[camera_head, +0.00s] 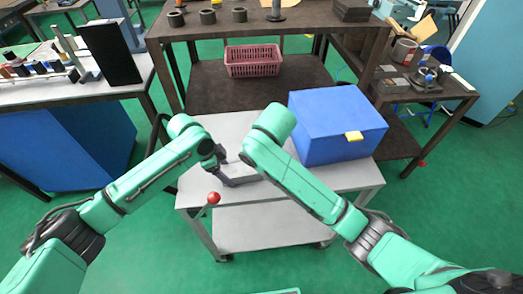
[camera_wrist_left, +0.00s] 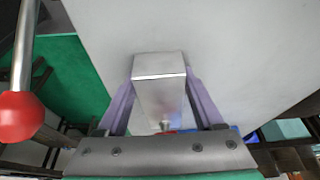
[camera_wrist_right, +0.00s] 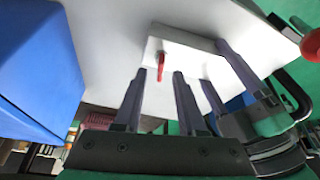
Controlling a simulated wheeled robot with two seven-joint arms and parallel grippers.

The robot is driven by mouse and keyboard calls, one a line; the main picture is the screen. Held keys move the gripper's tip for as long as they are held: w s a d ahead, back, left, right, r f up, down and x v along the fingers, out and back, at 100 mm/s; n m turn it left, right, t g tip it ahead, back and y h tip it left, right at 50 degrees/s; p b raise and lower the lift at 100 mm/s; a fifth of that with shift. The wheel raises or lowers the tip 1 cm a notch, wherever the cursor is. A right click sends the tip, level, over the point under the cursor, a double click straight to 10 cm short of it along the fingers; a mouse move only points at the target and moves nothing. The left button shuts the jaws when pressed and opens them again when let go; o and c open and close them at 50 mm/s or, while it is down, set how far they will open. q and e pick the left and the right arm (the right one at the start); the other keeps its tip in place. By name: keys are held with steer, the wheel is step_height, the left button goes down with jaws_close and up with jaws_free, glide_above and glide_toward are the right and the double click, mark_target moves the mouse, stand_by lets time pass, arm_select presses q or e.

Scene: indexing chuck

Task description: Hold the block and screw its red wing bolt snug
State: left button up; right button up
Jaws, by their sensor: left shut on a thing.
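The block is a pale metal box. My left gripper (camera_head: 232,178) is shut on it, with a finger on each side; the left wrist view shows the block (camera_wrist_left: 160,88) between its fingers. In the right wrist view the block (camera_wrist_right: 195,60) shows a white face with the red wing bolt (camera_wrist_right: 161,66) standing out of it near one end. My right gripper (camera_wrist_right: 160,72) is open, its two fingertips on either side of the bolt's line, with visible gaps. Whether the tips reach around the bolt I cannot tell. In the head view my right arm hides its gripper.
A grey cart top (camera_head: 350,178) lies beneath. A blue box (camera_head: 338,122) with a yellow tab stands on it at the right. A red-knobbed lever (camera_head: 214,198) rises at the cart's front left. A pink basket (camera_head: 252,61) sits on a shelf behind.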

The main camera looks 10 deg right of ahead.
steer(key=v, duration=1)
steer(key=shift+s+r, duration=0.2)
steer(key=shift+r, duration=0.05)
steer(key=shift+d, duration=0.1)
steer(key=w+a+g+h, duration=0.1)
steer(key=w+a+g, duration=0.1)
steer(key=w+g, duration=0.25)
steer(key=f, duration=1.1)
steer(key=shift+w+d+f, duration=0.1)
steer(key=shift+w+d, duration=0.1)
steer(key=shift+w, duration=0.05)
jaws_close()
